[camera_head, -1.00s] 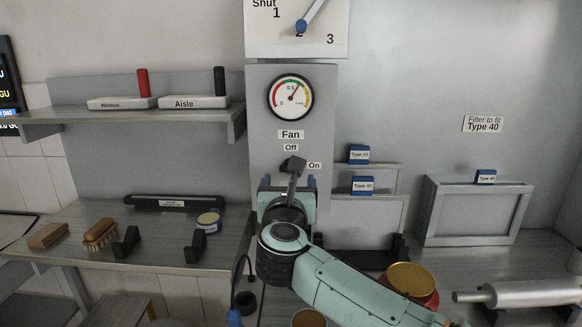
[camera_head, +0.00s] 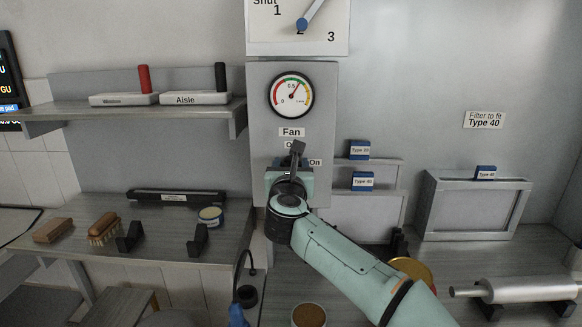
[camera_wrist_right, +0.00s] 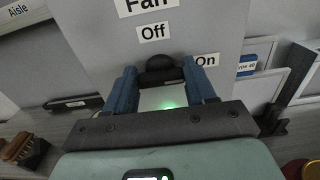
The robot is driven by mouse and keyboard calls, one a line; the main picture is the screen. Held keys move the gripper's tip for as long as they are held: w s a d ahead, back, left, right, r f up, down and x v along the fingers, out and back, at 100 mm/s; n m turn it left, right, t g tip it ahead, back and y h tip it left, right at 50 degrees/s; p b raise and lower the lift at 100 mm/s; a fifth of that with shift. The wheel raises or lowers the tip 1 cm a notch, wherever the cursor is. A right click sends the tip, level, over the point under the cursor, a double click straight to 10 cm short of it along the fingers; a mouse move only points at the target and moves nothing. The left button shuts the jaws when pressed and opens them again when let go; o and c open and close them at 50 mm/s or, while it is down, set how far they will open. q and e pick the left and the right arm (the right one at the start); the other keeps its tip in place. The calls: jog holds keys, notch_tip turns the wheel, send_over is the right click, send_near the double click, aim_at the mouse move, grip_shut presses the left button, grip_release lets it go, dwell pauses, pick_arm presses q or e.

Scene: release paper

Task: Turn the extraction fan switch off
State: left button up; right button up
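The extraction fan switch is a dark lever (camera_head: 297,148) on the grey panel (camera_head: 264,118), under the "Fan" label. In the right wrist view the dark switch end (camera_wrist_right: 163,68) lies just below "Off" (camera_wrist_right: 153,33), with "On" (camera_wrist_right: 206,61) to the right. My right gripper (camera_head: 291,176) is at the panel just below the lever. In its wrist view the blue fingers (camera_wrist_right: 160,85) stand apart on either side of the switch; I cannot tell whether they touch it. My left gripper is not in view.
A round gauge (camera_head: 291,95) sits above the switch and a blue-tipped dial pointer (camera_head: 303,25) higher up. A shelf (camera_head: 130,114) with two labelled handles is at the left. Filter frames (camera_head: 430,208) stand at the right. A gold-topped container (camera_head: 412,266) is beside my arm.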

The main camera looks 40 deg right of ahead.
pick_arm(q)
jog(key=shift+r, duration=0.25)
pick_arm(e)
jog(key=shift+n, duration=0.4)
jog(key=n+p, duration=0.2)
jog(key=n, duration=0.1)
jog(key=shift+a, duration=0.1)
jog(key=n+p, duration=0.2)
jog(key=n, duration=0.2)
jog(key=shift+w+p, duration=0.1)
jog(key=shift+p, duration=0.25)
pick_arm(q)
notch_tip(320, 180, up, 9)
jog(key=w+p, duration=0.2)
jog(key=p, duration=0.2)
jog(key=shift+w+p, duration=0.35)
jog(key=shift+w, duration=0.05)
pick_arm(e)
jog(key=n, duration=1)
jog(key=shift+w+a+f, duration=0.1)
jog(key=shift+a+f, duration=0.05)
jog(key=shift+f, duration=0.1)
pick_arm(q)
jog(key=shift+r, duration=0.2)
pick_arm(e)
jog(key=o, duration=1)
jog(key=shift+o, duration=0.2)
